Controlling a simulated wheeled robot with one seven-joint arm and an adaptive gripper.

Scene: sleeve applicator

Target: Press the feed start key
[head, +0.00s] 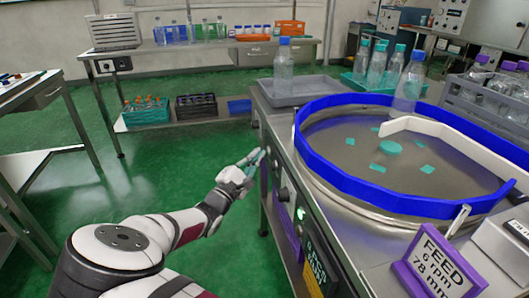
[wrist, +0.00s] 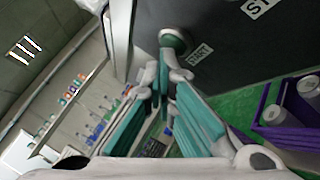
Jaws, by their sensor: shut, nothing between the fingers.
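The feed start key is a round green button (wrist: 174,40) with a START label (wrist: 199,54) beside it, on the dark side panel of the machine in the wrist view. My gripper (wrist: 167,62) is shut and empty, its fingertips right in front of the button and partly overlapping its lower edge. I cannot tell whether they touch it. In the head view my gripper (head: 259,156) is at the left side of the machine's front panel (head: 320,240). I cannot make out the START key there.
A feeder bowl with a blue rim (head: 370,190) sits on the machine, with a purple FEED sign (head: 438,262) at its front. A second label (wrist: 256,7) is partly cut off. A grey tray (head: 300,92) with a bottle stands behind. Green floor is open left of the machine.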

